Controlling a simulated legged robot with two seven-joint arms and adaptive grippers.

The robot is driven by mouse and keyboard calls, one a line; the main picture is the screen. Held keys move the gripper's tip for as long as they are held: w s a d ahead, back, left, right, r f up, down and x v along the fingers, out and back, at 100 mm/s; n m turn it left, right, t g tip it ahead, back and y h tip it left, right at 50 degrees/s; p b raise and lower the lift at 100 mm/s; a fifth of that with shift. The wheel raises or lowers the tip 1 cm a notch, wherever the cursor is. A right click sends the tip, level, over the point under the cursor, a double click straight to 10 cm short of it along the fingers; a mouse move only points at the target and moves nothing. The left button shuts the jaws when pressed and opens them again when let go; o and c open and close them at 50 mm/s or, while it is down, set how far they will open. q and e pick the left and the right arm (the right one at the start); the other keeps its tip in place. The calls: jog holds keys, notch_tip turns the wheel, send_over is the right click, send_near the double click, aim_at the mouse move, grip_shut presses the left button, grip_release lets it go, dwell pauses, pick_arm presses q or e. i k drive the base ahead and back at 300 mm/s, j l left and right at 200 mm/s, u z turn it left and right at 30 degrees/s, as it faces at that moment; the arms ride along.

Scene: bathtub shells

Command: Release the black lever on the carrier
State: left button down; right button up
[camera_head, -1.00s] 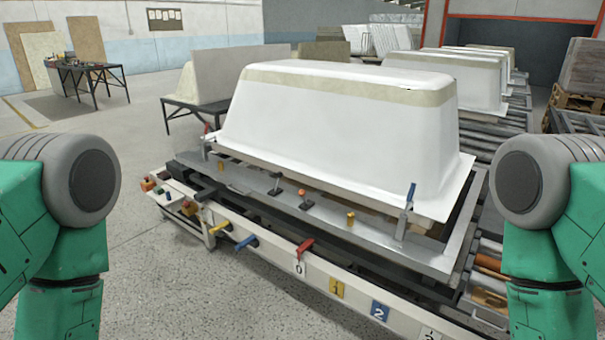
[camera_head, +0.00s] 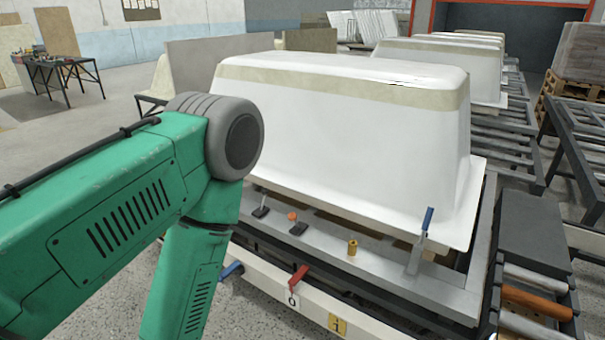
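The carrier (camera_head: 375,268) is a grey metal frame under an upturned white tub shell (camera_head: 340,135). On its near rail are two small dark lever-like fittings: one with a grey upright arm (camera_head: 261,210), the other (camera_head: 298,228) beside an orange knob. I cannot tell for sure which is the black lever. A blue-handled clamp (camera_head: 424,238) stands upright at the near right corner. My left arm reaches in from the left and hides the carrier's left end. Its gripper is out of frame below. My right arm and gripper are not in view.
A white front beam carries a red handle (camera_head: 298,277) and a blue handle (camera_head: 231,270), with number tags below. A brass-coloured peg (camera_head: 352,247) stands on the rail. A dark block (camera_head: 535,232) and rollers lie at the right. Open floor (camera_head: 275,318) shows at the front.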

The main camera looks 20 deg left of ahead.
aim_at(265, 191)
jog(key=i+j, duration=0.45)
jog(key=i+j+z, duration=0.15)
jog(key=i+j, duration=0.8)
jog(key=j, duration=0.2)
jog(key=z, duration=0.05)
